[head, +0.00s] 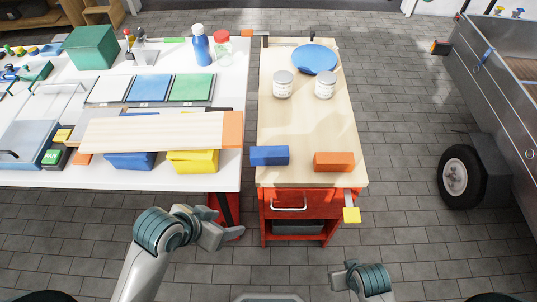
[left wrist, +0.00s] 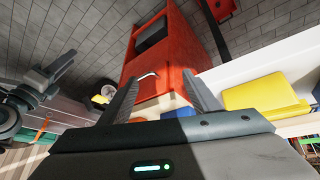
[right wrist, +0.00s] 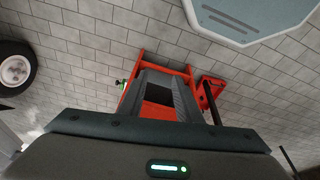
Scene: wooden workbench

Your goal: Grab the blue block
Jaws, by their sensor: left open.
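The blue block (head: 269,155) lies near the front left edge of the wooden worktop (head: 305,125). An orange block (head: 333,162) lies to its right, with a gap between them. My left gripper (head: 222,230) is low, left of the red cart and nearer to me than the blue block, and does not touch it. In the left wrist view, the left gripper's fingers (left wrist: 163,95) are apart with nothing between them. My right arm is at the bottom of the head view, well below the worktop.
Two white-lidded jars (head: 283,85) and a blue plate (head: 315,59) stand farther back. The red cart (head: 312,205) has a drawer handle. A white table (head: 215,115) on the left carries a plank (head: 160,131) over blue and yellow bins. The worktop's middle is clear.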

